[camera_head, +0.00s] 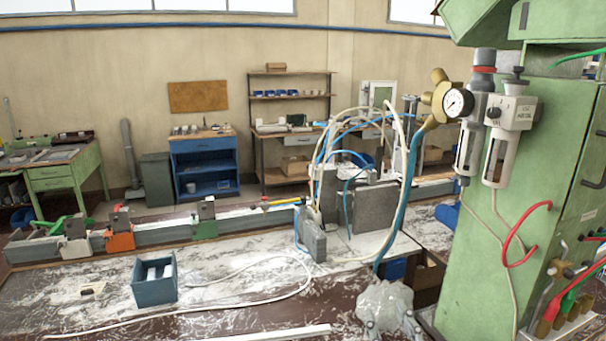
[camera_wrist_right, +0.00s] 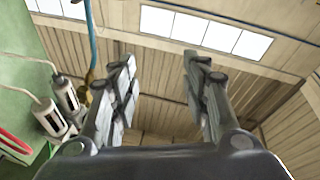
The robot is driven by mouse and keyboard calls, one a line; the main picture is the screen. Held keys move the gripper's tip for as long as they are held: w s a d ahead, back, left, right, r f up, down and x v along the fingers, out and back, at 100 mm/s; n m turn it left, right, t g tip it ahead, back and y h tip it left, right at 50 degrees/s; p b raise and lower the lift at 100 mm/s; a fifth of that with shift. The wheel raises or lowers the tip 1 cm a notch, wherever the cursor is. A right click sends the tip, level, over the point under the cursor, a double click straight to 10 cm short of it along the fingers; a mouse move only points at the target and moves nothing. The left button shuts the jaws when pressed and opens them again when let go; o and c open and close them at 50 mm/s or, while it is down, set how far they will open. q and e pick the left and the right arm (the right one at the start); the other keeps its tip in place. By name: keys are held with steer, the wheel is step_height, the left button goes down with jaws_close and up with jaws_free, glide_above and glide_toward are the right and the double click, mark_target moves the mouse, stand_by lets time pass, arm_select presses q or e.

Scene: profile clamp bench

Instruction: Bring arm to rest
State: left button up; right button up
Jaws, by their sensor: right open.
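My right gripper (camera_head: 390,326) shows only by its grey fingertips at the bottom edge of the head view, in front of a crumpled whitish clear bag (camera_head: 384,300). In the right wrist view my right gripper (camera_wrist_right: 158,72) points up toward the wall and high windows. Its two fingers are wide apart with nothing between them. Most of the right arm is out of the head view. My left gripper and left arm are in neither view.
A green machine cabinet (camera_head: 480,270) with gauge and hoses stands close on the right. A blue-grey box (camera_head: 154,284) sits on the bench (camera_head: 60,290). Behind it runs a profile rail with an orange clamp (camera_head: 119,238) and a green clamp (camera_head: 205,228). A white hose loops across the bench.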

steer(key=s+a+f+g, duration=0.2)
steer(key=s+f+g, duration=0.75)
steer(key=f, duration=0.55)
steer(key=s+d+f+m+g+h, duration=0.1)
steer(key=s+d+f+g+h, duration=0.2)
steer(key=s, duration=0.6)
steer(key=s+d+f+m+g+h, duration=0.1)
steer(key=s+d+f+m+g, duration=0.25)
steer(key=s, duration=0.65)
step_height(320, 180, down, 33)
steer(key=n+g+b, duration=0.2)
steer(key=b, duration=0.5)
arm_select(q)
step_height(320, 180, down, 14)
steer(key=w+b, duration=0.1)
steer(key=b, duration=0.6)
arm_select(e)
steer(key=s+d+f, duration=0.1)
steer(key=s+f, duration=0.8)
steer(key=f, duration=0.3)
steer(key=s+d+f+g, duration=0.1)
steer(key=s+f, duration=0.8)
steer(key=f, duration=0.3)
steer(key=shift+d+g, duration=0.3)
steer(key=shift+d, duration=0.05)
